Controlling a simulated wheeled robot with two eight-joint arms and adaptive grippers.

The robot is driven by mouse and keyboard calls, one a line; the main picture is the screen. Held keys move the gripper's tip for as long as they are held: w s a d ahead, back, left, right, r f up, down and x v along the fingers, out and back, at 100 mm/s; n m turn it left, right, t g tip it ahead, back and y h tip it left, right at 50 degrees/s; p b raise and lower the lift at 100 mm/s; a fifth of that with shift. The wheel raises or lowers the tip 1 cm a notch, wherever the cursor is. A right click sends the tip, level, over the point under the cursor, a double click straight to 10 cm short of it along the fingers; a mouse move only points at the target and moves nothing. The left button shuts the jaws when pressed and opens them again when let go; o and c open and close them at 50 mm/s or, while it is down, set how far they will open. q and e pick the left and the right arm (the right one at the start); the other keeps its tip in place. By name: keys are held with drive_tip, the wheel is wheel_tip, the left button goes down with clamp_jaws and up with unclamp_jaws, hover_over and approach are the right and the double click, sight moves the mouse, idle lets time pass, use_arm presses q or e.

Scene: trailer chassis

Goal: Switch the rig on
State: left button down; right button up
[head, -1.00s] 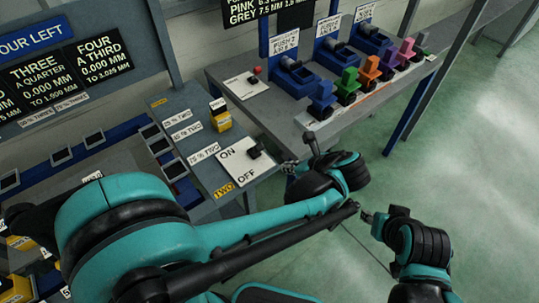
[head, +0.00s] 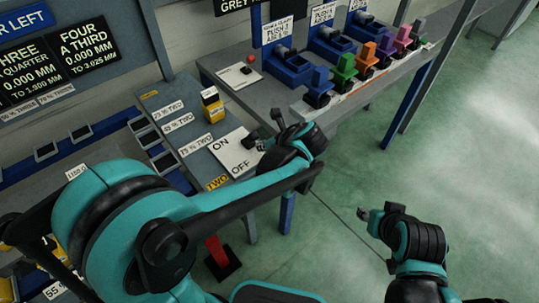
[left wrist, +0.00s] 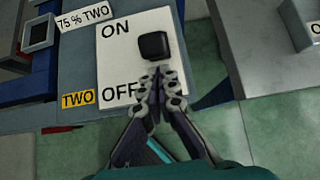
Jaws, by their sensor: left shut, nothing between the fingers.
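A white ON/OFF plate (head: 228,154) lies on the grey bench, ON toward the back and OFF toward the front. In the left wrist view the plate (left wrist: 112,62) carries a black switch knob (left wrist: 153,46) on its right side, nearer the ON end in the picture. My left gripper (left wrist: 160,76) is shut and empty, its fingertips just on the OFF side of the knob; contact cannot be told. In the head view my left gripper (head: 262,142) is over the plate's right edge and hides the knob. My right gripper (head: 364,215) is off to the right, above the floor.
A yellow-and-black block (head: 213,107) stands behind the plate. The bench (head: 262,95) at back carries a red-button plate (head: 239,75), blue fixtures (head: 290,66) and several coloured pieces (head: 344,68). The green floor (head: 440,150) at right is clear.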

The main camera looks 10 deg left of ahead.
use_arm(q)
drive_tip(key=shift+w+a+r, duration=0.1)
drive_tip(key=shift+w+a, duration=0.1)
idle(0.3)
